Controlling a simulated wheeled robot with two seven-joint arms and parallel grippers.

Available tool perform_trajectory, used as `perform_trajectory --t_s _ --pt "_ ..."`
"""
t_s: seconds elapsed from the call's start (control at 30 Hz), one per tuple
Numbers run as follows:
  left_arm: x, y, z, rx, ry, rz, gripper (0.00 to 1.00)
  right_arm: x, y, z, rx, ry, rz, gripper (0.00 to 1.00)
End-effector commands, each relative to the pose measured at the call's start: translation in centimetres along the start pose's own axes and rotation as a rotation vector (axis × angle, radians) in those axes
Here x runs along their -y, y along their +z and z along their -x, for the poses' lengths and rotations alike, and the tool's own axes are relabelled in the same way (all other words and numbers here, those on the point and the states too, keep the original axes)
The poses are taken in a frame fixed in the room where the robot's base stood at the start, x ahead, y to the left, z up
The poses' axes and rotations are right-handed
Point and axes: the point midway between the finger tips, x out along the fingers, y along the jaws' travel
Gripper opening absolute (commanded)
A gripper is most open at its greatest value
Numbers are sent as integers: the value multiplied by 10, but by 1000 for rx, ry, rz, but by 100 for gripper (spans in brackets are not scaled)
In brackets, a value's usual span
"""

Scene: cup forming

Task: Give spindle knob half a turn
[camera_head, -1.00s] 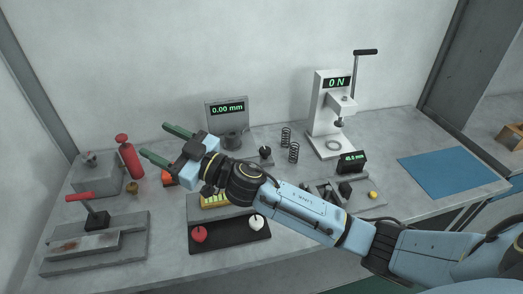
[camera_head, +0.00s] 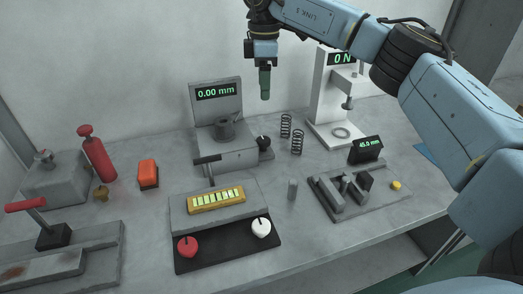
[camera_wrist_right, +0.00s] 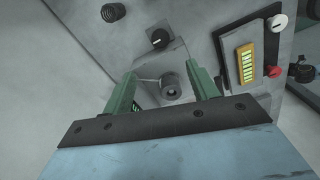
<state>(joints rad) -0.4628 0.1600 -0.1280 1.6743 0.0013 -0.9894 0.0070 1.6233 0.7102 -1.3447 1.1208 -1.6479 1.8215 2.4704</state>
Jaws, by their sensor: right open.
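The gauge stand (camera_head: 241,160) with the 0.00 mm display carries a dark grey cylinder (camera_head: 224,129) on top. A black knob (camera_head: 264,141) sits at its right side; in the right wrist view the knob (camera_wrist_right: 159,39) has a white pointer mark. I cannot tell for sure which of the two is the spindle knob. My right gripper (camera_head: 265,94) points down above and to the right of the cylinder in the head view. In the right wrist view its green fingers (camera_wrist_right: 163,72) are apart and empty, with the cylinder (camera_wrist_right: 171,88) showing between them. My left gripper is not in view.
A panel with a yellow bar strip (camera_head: 216,201), a red knob (camera_head: 187,247) and a white knob (camera_head: 261,227) stands in front. Springs (camera_head: 297,142) and a white press (camera_head: 331,116) are to the right. An orange block (camera_head: 148,174) and red cylinder (camera_head: 98,157) are left.

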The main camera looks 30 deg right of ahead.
Motion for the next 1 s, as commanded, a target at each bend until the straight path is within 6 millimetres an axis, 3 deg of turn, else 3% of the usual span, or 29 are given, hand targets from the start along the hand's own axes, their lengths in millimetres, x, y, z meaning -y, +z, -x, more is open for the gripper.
perform_trajectory --t_s 0.03,0.1,0.47,1.0 --pt "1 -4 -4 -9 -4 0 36 0 2 -16 4 1 -6 59" --pt "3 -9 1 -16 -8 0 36 0 2 -25 5 1 -8 59" --pt "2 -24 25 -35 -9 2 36 0 2 -53 4 0 -5 59" --pt "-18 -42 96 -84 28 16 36 0 2 -150 4 0 -3 59"
